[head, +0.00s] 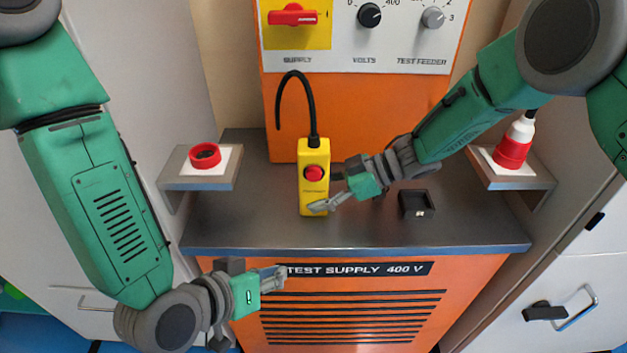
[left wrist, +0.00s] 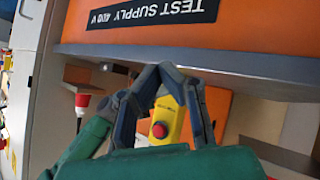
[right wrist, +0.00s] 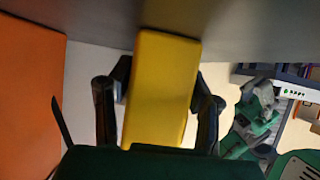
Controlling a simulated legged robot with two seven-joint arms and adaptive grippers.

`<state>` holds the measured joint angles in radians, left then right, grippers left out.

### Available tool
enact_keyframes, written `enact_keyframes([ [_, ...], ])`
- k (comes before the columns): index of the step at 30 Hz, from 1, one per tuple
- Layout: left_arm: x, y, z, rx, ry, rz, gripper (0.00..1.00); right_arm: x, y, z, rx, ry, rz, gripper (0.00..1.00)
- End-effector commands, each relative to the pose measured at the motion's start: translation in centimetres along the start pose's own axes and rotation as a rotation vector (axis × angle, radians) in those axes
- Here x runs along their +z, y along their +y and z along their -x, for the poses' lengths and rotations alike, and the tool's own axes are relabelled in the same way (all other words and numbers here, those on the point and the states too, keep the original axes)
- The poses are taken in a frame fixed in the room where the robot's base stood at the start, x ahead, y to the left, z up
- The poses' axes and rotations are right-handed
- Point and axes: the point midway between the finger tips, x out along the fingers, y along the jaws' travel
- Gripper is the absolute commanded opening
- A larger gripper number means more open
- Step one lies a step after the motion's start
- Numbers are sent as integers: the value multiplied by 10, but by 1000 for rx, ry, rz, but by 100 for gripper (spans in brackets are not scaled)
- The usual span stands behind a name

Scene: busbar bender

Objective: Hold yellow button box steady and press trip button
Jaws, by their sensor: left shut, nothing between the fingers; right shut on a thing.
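The yellow button box (head: 314,190) stands upright on the grey shelf, with a black cable curving out of its top. Its red trip button (head: 314,173) faces the front and also shows in the left wrist view (left wrist: 159,130). My right gripper (head: 320,206) is shut on the box from the right; in the right wrist view its fingers lie on either side of the yellow body (right wrist: 160,90). My left gripper (head: 280,278) is shut and empty, below and in front of the shelf edge, apart from the box. In the left wrist view its fingertips (left wrist: 165,72) meet.
The grey shelf (head: 260,220) has a black holder (head: 416,204) right of the box. A red socket (head: 205,155) sits on a left bracket, a red-white plug (head: 515,142) on a right one. The orange panel (head: 360,100) with knobs stands behind.

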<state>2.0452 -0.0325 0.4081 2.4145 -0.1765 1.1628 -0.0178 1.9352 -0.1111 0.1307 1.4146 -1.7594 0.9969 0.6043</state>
Motion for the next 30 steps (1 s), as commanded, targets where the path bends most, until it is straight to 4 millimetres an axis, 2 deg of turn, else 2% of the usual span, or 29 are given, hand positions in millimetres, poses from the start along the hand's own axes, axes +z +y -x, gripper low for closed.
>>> enact_keyframes([
  [1, -18, 16, -1, 37, 54, -7, 0, 0, 0, 0, 0, -1, 0, 28],
  [6, -61, 56, 3, 133, 188, -20, 0, 0, 0, 0, 0, -1, 0, 28],
  [12, -84, 77, 7, 183, 260, -25, 0, 0, 0, 0, 0, -1, 0, 28],
  [17, -93, 77, 3, 189, 271, -26, 0, 0, 0, 0, 0, 0, 0, 28],
  [30, -133, 55, -34, 188, 268, -26, 0, 0, 0, 0, 0, 0, 0, 28],
])
